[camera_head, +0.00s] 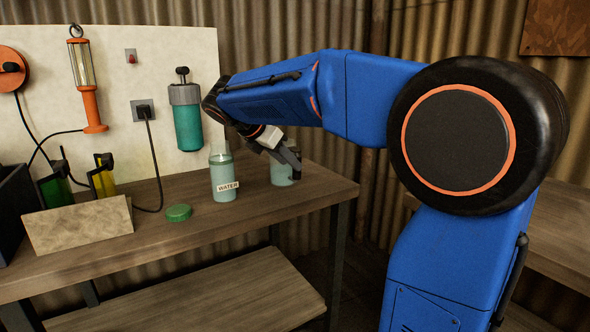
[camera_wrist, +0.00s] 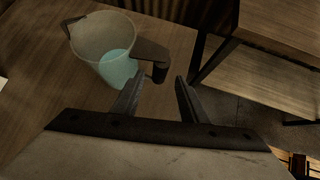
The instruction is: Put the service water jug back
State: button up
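The water jug (camera_wrist: 98,40) is a clear, tapered jug with bluish water and a dark handle (camera_wrist: 152,50). It stands upright on the wooden bench near its right end. In the head view the jug (camera_head: 283,177) is partly hidden behind my gripper (camera_head: 287,152).
A bottle labelled WATER (camera_head: 223,178) stands left of the jug, with a green lid (camera_head: 178,212) beside it. A beige block (camera_head: 78,224) and a dark bin (camera_head: 12,212) are further left. A teal flask (camera_head: 187,125) hangs on the white panel (camera_head: 170,55).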

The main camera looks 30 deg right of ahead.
jog(key=shift+v, duration=1.1)
jog(key=s+a+f+m+y, duration=0.2)
jog(key=s+f+m, duration=0.4)
jog(key=s, duration=0.4)
jog(key=s+a+f+m+t+y, duration=0.1)
jog(key=s+a+f+m+y, duration=0.2)
jog(key=s+f+m, duration=0.4)
jog(key=s+a+f+m+t+y, duration=0.1)
jog(key=s+a+f+m+y, duration=0.2)
jog(key=s+f+m, duration=0.4)
jog(key=s+f, duration=0.3)
jog(key=s, duration=0.3)
jog(key=shift+s+y, duration=0.3)
jog(key=shift+s, duration=0.1)
